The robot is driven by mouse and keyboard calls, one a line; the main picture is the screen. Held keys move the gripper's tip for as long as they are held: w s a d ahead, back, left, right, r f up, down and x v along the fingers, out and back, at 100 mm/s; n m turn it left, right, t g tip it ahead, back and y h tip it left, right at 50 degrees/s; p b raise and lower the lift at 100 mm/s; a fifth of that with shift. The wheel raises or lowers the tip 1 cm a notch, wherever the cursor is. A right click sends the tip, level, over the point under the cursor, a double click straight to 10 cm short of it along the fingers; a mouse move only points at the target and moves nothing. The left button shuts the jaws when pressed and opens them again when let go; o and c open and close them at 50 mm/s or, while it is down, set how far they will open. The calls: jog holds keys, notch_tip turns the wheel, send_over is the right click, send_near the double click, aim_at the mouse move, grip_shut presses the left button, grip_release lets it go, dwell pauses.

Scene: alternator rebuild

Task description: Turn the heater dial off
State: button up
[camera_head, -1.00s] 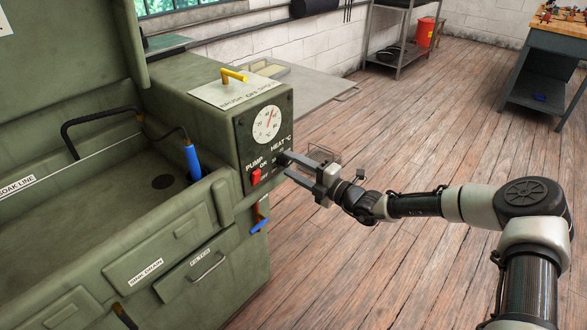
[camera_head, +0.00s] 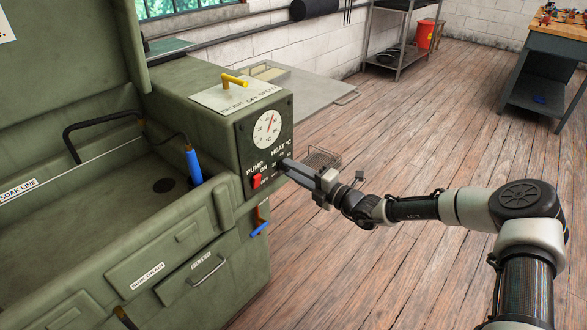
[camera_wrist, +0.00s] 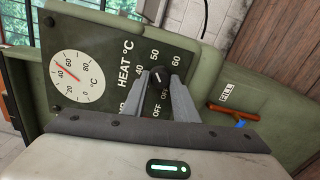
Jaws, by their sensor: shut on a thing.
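The heater dial (camera_wrist: 160,77) is a small dark knob on the dark panel of the green washer cabinet, among the marks 40, 50, 60 and OFF. In the wrist view my gripper (camera_wrist: 161,80) has one finger on each side of it and is shut on it. A small pale mark shows on the knob, but I cannot tell clearly which setting it points at. In the head view my gripper (camera_head: 285,163) touches the panel below the HEAT °C label and hides the dial.
A round temperature gauge (camera_head: 267,129) sits above the dial. The red pump switch (camera_head: 257,181) is close to the left of my gripper. A blue-handled valve (camera_head: 260,228) hangs lower down. A grey side shelf (camera_head: 310,92) extends behind the cabinet. The wooden floor is open to the right.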

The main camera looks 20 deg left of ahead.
jog(key=shift+n+p, duration=5.95)
jog(key=shift+n, duration=11.15)
jog(key=o, duration=1.1)
jog(key=shift+c, duration=0.2)
jog(key=shift+d, duration=0.1)
